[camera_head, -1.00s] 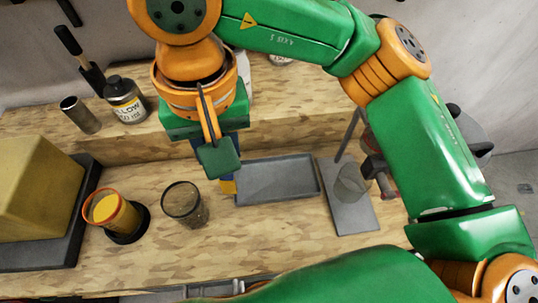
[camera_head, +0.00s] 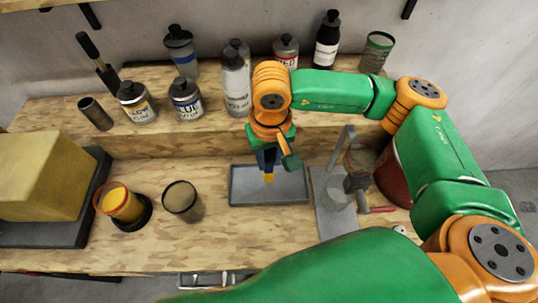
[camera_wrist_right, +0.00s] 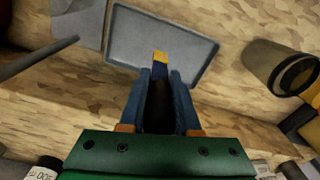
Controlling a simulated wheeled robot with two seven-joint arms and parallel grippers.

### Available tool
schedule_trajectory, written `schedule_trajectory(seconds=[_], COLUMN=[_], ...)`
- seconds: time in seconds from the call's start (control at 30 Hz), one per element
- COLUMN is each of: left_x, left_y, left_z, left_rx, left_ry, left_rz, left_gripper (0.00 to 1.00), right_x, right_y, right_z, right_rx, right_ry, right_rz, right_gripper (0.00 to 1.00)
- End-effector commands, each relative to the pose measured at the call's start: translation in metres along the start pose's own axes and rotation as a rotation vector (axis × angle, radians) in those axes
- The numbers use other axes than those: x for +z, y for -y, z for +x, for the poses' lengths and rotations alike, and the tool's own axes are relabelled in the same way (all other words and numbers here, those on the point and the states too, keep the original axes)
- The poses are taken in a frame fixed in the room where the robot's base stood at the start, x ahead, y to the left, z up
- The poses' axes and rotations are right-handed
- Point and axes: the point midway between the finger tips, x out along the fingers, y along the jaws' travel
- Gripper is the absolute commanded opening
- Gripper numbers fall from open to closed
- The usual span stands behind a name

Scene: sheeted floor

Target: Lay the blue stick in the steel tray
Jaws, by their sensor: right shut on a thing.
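The steel tray (camera_head: 240,190) is a shallow grey rectangle on the wooden bench and looks empty. It also shows in the right wrist view (camera_wrist_right: 130,35). My right gripper (camera_head: 267,163) points down over the tray and is shut on the blue stick, whose yellow end (camera_head: 269,178) sticks out below the fingers. In the right wrist view the stick (camera_wrist_right: 160,62) shows between the fingers, its yellow tip over the tray's floor. The fingers hide most of the stick. I cannot tell whether the tip touches the tray. My left gripper is not in view.
A glass cup (camera_head: 182,200) and an orange cup (camera_head: 119,203) stand left of the tray, beyond them a yellow block (camera_head: 40,175). A grey plate (camera_head: 335,215) with a clear vessel is close on the right. Several bottles (camera_head: 187,98) stand on the rear shelf.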

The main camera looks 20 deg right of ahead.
Motion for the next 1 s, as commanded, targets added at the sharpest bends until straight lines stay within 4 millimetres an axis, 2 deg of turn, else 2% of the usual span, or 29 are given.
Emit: schedule_trajectory(seconds=[0.1, 0.47, 0.5, 0.6, 0.87, 0.97, 1.0], left_x=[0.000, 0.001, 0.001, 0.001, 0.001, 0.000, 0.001], left_y=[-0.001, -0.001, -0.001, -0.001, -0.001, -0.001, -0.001], left_z=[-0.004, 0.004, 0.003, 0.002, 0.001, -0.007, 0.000], left_rx=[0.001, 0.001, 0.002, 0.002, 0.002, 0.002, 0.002], left_ry=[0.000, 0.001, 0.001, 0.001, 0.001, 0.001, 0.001], left_rz=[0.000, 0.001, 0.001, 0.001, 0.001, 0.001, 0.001], left_gripper=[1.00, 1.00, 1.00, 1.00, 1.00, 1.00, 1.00], right_x=[0.001, 0.001, 0.001, 0.001, 0.001, 0.001, 0.000], right_y=[0.000, 0.001, 0.001, 0.001, 0.001, 0.001, 0.001], right_z=[0.012, 0.018, 0.017, 0.016, 0.015, 0.008, 0.006], right_rx=[0.001, 0.000, -0.001, 0.000, 0.000, 0.000, -0.003], right_ry=[0.001, -0.001, -0.001, 0.000, -0.001, -0.001, -0.004], right_rz=[-0.002, -0.001, -0.001, -0.001, -0.001, -0.001, 0.000], right_gripper=[0.00, 0.00, 0.36, 0.61, 0.61, 0.61, 0.61])
